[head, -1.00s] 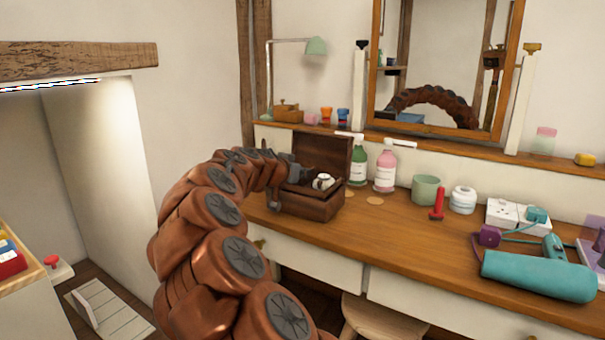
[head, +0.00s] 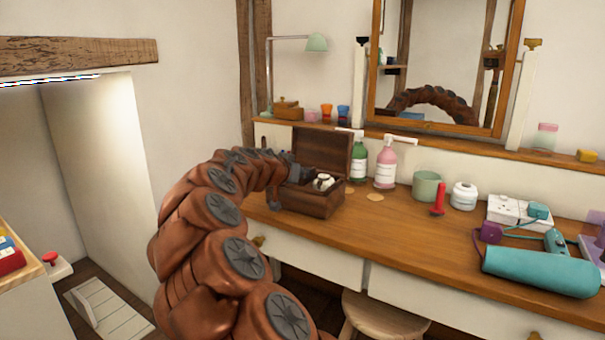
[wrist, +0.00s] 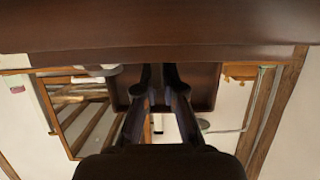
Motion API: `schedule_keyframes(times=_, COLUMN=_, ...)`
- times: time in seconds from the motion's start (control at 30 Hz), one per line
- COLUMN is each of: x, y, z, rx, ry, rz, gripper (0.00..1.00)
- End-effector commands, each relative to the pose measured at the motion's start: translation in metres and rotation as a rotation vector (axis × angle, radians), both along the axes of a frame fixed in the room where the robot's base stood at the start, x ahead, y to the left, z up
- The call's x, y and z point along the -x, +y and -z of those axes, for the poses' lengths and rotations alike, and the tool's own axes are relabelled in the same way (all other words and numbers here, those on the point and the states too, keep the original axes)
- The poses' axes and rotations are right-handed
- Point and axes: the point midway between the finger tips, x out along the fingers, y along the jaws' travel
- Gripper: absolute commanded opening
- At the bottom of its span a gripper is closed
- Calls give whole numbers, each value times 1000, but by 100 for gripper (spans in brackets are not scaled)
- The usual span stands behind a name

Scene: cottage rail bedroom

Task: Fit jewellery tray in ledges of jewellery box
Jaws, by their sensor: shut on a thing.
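The jewellery box (head: 308,201) is dark brown wood and stands on the dressing table with its lid (head: 322,152) raised at the back. A small white item (head: 323,182) shows in its opening. My gripper (head: 290,174) is at the left part of the opening. In the wrist view my gripper (wrist: 158,72) has its fingers brought together, the tips hidden by a dark brown wooden surface (wrist: 160,28) across the top. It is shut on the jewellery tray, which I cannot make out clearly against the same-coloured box. How the tray sits against the ledges is hidden.
Green (head: 359,164) and pink (head: 385,168) pump bottles stand right of the box. The tabletop in front of these is mostly clear.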

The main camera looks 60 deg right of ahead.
Motion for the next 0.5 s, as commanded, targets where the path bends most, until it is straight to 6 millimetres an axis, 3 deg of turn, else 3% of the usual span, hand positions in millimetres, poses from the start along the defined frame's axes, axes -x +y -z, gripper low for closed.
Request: schedule_keyframes(times=0.5, x=0, y=0, z=4, rx=1, ry=-1, rz=0, gripper=0)
